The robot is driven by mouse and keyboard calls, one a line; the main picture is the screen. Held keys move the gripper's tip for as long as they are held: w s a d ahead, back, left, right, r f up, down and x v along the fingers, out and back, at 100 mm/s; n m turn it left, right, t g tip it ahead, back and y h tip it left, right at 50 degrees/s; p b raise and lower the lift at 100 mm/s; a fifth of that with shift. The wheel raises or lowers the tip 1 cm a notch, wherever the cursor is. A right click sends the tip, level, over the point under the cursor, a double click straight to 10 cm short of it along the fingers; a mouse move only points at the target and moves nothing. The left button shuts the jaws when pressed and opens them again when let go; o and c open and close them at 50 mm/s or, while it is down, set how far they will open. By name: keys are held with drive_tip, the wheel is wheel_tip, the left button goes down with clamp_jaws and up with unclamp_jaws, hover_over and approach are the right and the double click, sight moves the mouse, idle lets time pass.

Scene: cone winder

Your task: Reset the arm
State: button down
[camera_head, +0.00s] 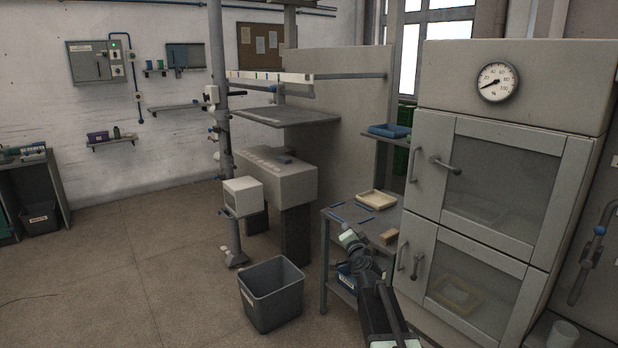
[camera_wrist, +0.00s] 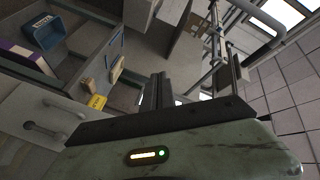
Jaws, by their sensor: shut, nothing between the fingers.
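My arm reaches up from the bottom of the head view, in front of the small side table (camera_head: 386,226) and beside the grey cabinet (camera_head: 432,180). In the wrist view my gripper (camera_wrist: 163,80) shows as two dark fingers close together, shut with nothing held. Its pale green body with a lit indicator fills the bottom of that view. I cannot make out the fingers clearly in the head view.
A wooden block (camera_head: 389,237) and a cream tray (camera_head: 376,199) lie on the side table. A grey bin (camera_head: 271,295) stands on the floor to its left. The cabinet has clear-fronted doors and a dial gauge (camera_head: 497,82). Open floor lies at left.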

drive_tip(key=s+a+f+n+g+y, duration=0.1)
drive_tip(key=s+a+f+n+g, duration=0.25)
drive_tip(key=s+f, duration=0.4)
drive_tip(key=s+a+f+n+g+y, duration=0.1)
drive_tip(key=s+a+f+n+g, duration=0.1)
drive_tip(key=s+f+n+g, duration=0.45)
drive_tip(key=s+d+f+g+h, duration=0.1)
drive_tip(key=s+d+f+g, duration=0.1)
drive_tip(key=s, duration=0.5)
drive_tip(key=s+d+f+g+h, duration=0.1)
drive_tip(key=s+d+f+g, duration=0.1)
drive_tip(key=s, duration=0.5)
drive_tip(key=s+d+f+g+h, duration=0.1)
drive_tip(key=s+d+f+g, duration=0.2)
drive_tip(key=s, duration=0.4)
drive_tip(key=shift+s+f, duration=0.3)
drive_tip(key=shift+f, duration=0.45)
